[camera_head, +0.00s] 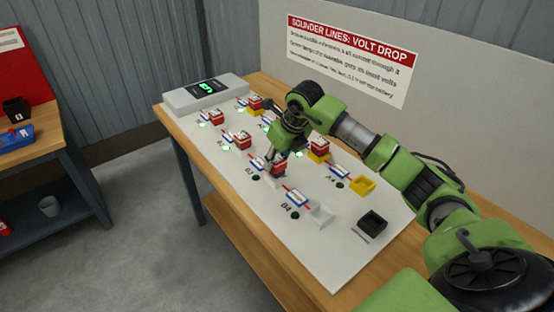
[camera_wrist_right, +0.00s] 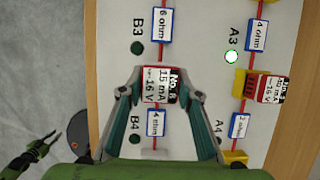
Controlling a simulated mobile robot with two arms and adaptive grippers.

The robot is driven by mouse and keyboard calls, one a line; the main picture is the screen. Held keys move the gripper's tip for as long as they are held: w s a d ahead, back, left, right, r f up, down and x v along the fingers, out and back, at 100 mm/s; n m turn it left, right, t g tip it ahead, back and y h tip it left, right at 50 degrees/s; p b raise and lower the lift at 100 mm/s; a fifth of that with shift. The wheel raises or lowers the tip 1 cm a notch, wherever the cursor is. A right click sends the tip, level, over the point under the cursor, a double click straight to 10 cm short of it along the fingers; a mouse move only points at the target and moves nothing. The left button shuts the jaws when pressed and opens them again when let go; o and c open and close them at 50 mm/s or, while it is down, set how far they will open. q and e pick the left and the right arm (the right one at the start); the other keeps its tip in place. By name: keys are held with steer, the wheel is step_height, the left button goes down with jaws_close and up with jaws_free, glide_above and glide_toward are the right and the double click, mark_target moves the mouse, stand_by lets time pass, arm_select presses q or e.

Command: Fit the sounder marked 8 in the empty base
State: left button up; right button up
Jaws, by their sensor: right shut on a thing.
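My right gripper (camera_head: 277,171) is shut on a red sounder with a white top (camera_head: 280,161), over the B3 place on the board. In the right wrist view its label reads No. 8, 15 mA (camera_wrist_right: 160,86), between the two fingertips (camera_wrist_right: 160,90). What lies under the sounder is hidden, so I cannot tell whether it is seated. The white base at B4 (camera_head: 321,216) and the yellow base at A4 (camera_head: 363,185) are empty. My left gripper (camera_wrist_right: 35,145) seems to show small at the lower left of the wrist view; its jaws are unclear.
Other red sounders stand in bases, one at A3 (camera_head: 319,146) close beside the arm. A black open block (camera_head: 372,222) lies at the board's right. The B3 lamp (camera_wrist_right: 137,48) and B4 lamp (camera_wrist_right: 135,139) are dark; A3's lamp (camera_wrist_right: 231,57) is lit. A meter box (camera_head: 206,93) stands at the far end.

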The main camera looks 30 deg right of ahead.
steer(key=shift+f+b, duration=1.05)
steer(key=shift+f, duration=0.3)
stand_by(0.8)
steer(key=o, duration=1.3)
steer(key=shift+c, duration=0.2)
steer(key=o, duration=0.3)
steer(key=shift+r, duration=0.2)
steer(key=shift+r+p, duration=2.25)
steer(key=shift+r, duration=1.1)
